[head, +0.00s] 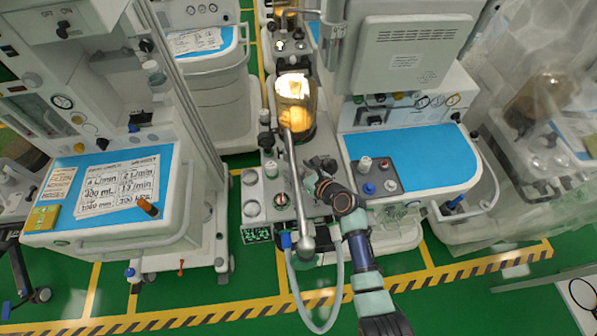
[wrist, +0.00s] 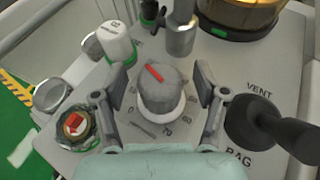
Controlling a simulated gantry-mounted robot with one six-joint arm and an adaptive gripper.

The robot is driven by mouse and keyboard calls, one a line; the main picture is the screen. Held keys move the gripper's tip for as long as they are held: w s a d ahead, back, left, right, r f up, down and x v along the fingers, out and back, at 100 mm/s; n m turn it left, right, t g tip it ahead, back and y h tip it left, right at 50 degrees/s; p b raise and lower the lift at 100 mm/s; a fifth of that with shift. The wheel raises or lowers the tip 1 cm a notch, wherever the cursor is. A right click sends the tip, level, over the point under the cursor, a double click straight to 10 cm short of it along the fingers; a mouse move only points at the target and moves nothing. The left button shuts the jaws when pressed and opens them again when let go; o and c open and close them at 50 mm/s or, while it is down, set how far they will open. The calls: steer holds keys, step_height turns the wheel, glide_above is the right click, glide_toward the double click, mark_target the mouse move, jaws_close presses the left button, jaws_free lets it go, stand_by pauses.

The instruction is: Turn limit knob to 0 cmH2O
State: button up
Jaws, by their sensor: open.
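The limit knob (wrist: 162,92) is a grey, ridged knob on a white base, with a red pointer mark on top. The mark points up and slightly left in the wrist view. Numbers ring it; 0 seems to be at lower left, and 70 at the bottom. My gripper (wrist: 160,78) is open, with one finger on each side of the knob. A gap seems to show at both sides; contact cannot be told. In the head view my gripper (head: 313,176) is over the middle machine's panel, and the knob is hard to make out there.
A black lever (wrist: 272,128) by the VENT and BAG labels stands close right of the gripper. A white knob (wrist: 117,42) and a red-marked gauge (wrist: 76,126) are at left. A metal post (wrist: 180,32) and an amber canister (wrist: 240,14) stand behind.

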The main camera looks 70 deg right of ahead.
steer(key=shift+c, duration=0.2)
steer(key=c, duration=1.1)
steer(key=shift+s+d+f+n+t+y+b, duration=0.15)
steer(key=shift+n+t+y+b, duration=0.15)
steer(key=shift+n+y+b, duration=0.35)
steer(key=n+y, duration=0.3)
steer(key=y, duration=0.1)
steer(key=shift+n+t+b, duration=0.25)
steer(key=shift+t+b, duration=0.05)
steer(key=shift+t, duration=0.1)
steer(key=o, duration=1.1)
steer(key=shift+o, duration=0.2)
